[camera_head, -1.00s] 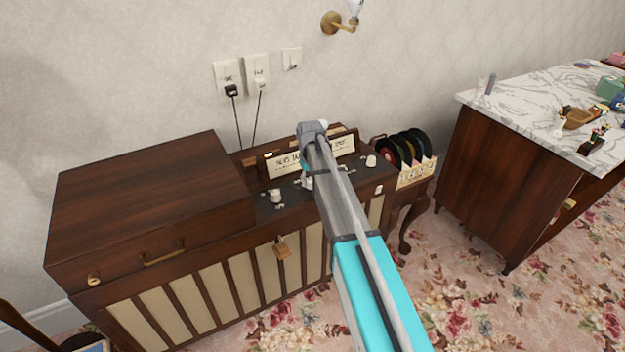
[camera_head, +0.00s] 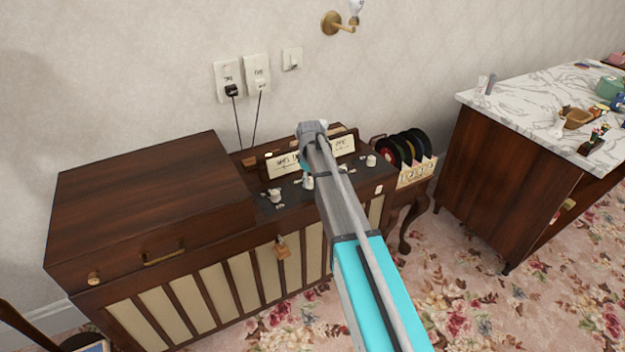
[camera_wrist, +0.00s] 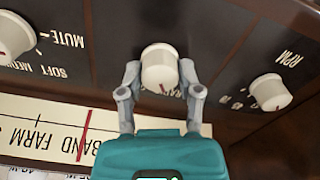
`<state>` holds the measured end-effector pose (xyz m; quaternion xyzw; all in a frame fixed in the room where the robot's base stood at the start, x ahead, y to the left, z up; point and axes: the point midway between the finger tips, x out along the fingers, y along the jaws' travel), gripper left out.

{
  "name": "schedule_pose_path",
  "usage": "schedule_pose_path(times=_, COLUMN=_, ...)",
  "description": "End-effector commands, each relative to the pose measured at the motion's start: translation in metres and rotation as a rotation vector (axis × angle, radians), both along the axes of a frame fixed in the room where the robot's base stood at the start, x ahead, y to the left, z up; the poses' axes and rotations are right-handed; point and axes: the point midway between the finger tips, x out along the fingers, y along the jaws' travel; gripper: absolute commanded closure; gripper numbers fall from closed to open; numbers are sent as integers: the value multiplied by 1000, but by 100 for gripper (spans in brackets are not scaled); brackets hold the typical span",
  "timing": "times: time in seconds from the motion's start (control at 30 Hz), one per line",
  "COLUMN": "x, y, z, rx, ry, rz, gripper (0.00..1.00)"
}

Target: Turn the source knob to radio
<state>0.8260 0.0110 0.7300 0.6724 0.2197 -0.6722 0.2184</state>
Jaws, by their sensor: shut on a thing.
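The source knob (camera_wrist: 160,66) is a white round knob on the dark radio panel, in the middle of the wrist view. Its red pointer mark faces the near edge, toward the dial strip. Lettering beside it starts with "RA", mostly hidden by a finger. My gripper (camera_wrist: 159,80) has one grey finger on each side of the knob and is shut on it. In the head view, a white knob (camera_head: 308,183) shows just left of my arm, which hides much of the panel.
A volume knob (camera_wrist: 12,36) marked MUTE, SOFT and MEDIUM and an RPM knob (camera_wrist: 270,91) stand on either side. A wooden lid (camera_head: 140,195) rises at the console's left. A record rack (camera_head: 415,172) and marble-topped cabinet (camera_head: 530,100) are to the right.

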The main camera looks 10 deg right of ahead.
Motion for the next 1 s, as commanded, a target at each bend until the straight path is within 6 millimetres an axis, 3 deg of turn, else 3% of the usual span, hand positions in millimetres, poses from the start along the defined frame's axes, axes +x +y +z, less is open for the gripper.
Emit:
schedule_pose_path(times=0.03, x=1, y=-4, z=0, rx=-9, ry=-1, rz=-3, gripper=52)
schedule_pose_path(times=0.2, x=1, y=-3, z=0, rx=-7, ry=0, rz=-3, gripper=21)
schedule_pose_path(times=0.23, x=1, y=-3, z=0, rx=-7, ry=-1, rz=-2, gripper=20)
schedule_pose_path(times=0.77, x=0, y=-1, z=1, rx=-4, ry=0, rz=-1, gripper=20)
schedule_pose_path(times=1.0, x=0, y=-1, z=17, rx=-3, ry=-1, rz=-1, gripper=20)
